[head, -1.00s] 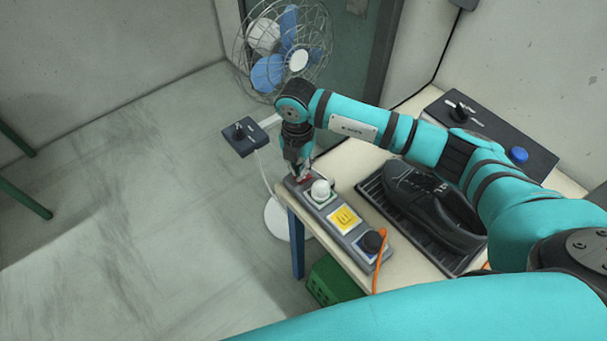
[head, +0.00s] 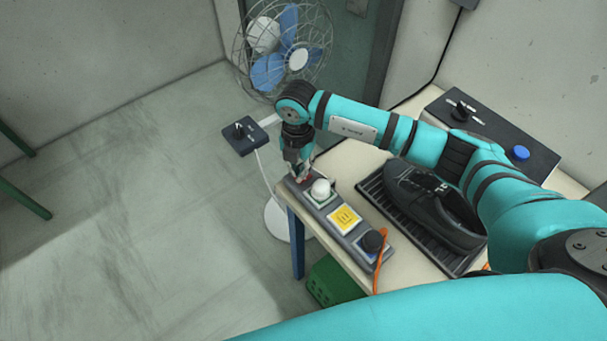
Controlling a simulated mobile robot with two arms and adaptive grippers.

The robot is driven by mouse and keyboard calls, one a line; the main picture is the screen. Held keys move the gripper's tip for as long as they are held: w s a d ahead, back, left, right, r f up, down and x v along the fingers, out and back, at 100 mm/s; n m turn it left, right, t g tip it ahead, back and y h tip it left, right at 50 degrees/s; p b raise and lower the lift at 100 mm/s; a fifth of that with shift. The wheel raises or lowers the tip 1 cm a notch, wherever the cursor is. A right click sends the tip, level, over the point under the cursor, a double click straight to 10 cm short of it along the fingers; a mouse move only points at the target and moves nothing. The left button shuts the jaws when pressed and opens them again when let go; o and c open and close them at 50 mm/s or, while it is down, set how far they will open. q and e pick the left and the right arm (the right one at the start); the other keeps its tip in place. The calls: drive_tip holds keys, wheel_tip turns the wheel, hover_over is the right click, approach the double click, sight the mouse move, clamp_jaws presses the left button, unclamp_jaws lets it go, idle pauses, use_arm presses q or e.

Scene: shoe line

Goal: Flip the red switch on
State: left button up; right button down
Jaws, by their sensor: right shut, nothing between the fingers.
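The red switch (head: 307,181) sits at the far end of a grey control strip (head: 334,231) on the table's left edge. Only a little red shows, because my right gripper covers most of it. My right gripper (head: 300,172) points down right at the switch, shut with nothing held. I cannot tell whether it touches the switch or which way the switch is tipped. My left gripper is not in view.
The strip also carries a white knob (head: 320,189), a yellow button (head: 344,218) and a black plug (head: 373,241) with an orange cable. A black shoe (head: 433,205) lies on a dark tray right of it. A fan (head: 285,50) stands behind.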

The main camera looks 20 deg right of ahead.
drive_tip(key=shift+f+b, duration=0.8)
drive_tip(key=shift+f, duration=0.25)
drive_tip(key=shift+s+r, duration=0.1)
drive_tip(key=shift+r, duration=0.05)
drive_tip(key=shift+r+p, duration=0.85)
drive_tip(key=shift+r, duration=0.05)
drive_tip(key=shift+r+p, duration=1.6)
drive_tip(key=shift+r, duration=0.95)
drive_tip(key=shift+f, duration=0.1)
